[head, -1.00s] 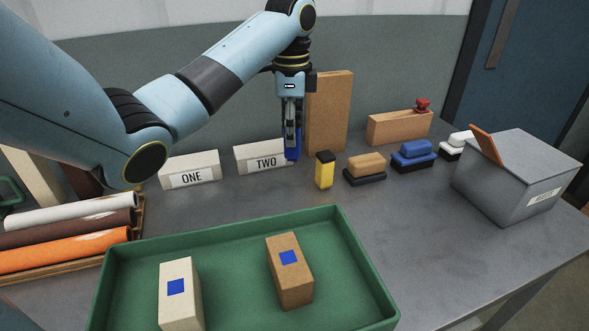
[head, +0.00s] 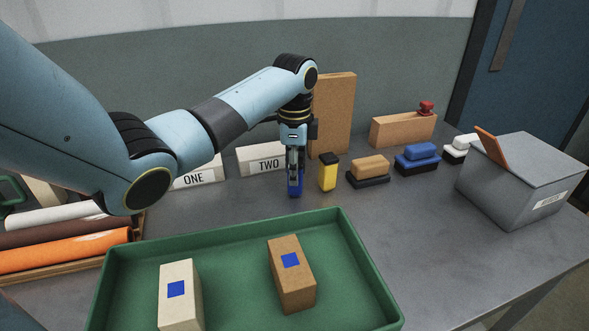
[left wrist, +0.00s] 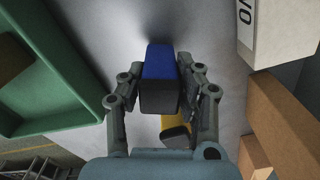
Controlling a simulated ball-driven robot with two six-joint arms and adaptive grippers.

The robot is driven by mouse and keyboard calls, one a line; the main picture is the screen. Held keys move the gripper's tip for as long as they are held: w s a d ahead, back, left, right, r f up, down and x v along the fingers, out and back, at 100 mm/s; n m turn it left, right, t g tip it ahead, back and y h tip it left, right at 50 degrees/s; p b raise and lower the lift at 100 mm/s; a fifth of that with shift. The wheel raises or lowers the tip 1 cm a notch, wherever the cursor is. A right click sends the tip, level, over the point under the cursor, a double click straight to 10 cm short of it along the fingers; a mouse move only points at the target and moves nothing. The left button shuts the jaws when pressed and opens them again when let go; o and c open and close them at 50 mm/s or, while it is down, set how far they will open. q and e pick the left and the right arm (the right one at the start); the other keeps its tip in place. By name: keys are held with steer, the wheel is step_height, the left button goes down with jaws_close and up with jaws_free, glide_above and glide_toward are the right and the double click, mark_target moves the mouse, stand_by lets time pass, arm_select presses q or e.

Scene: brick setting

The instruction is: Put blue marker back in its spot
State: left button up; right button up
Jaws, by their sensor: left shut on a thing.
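My left gripper (head: 296,178) is shut on the blue marker (head: 295,191), a blocky upright piece with a blue body and dark end. In the left wrist view the blue marker (left wrist: 159,62) sits between the two fingers of my left gripper (left wrist: 160,98). The marker's lower end is at or just above the table; I cannot tell if it touches. The yellow marker (head: 327,175) with a black top stands just right of it in the head view, and shows partly behind it in the left wrist view (left wrist: 174,124). My right gripper is not in view.
Blocks labelled ONE (head: 198,177) and TWO (head: 261,157) stand behind and left. Stamps (head: 417,155) and a grey box (head: 520,178) are to the right. A tall brown block (head: 332,110) stands behind. A green tray (head: 345,222) holding two blocks lies in front.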

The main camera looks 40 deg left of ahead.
arm_select(q)
steer(key=o, duration=0.9)
steer(key=shift+f, duration=0.1)
step_height(320, 180, up, 12)
steer(key=shift+r+p, duration=0.2)
steer(key=shift+p, duration=0.15)
steer(key=shift+d+f, duration=0.1)
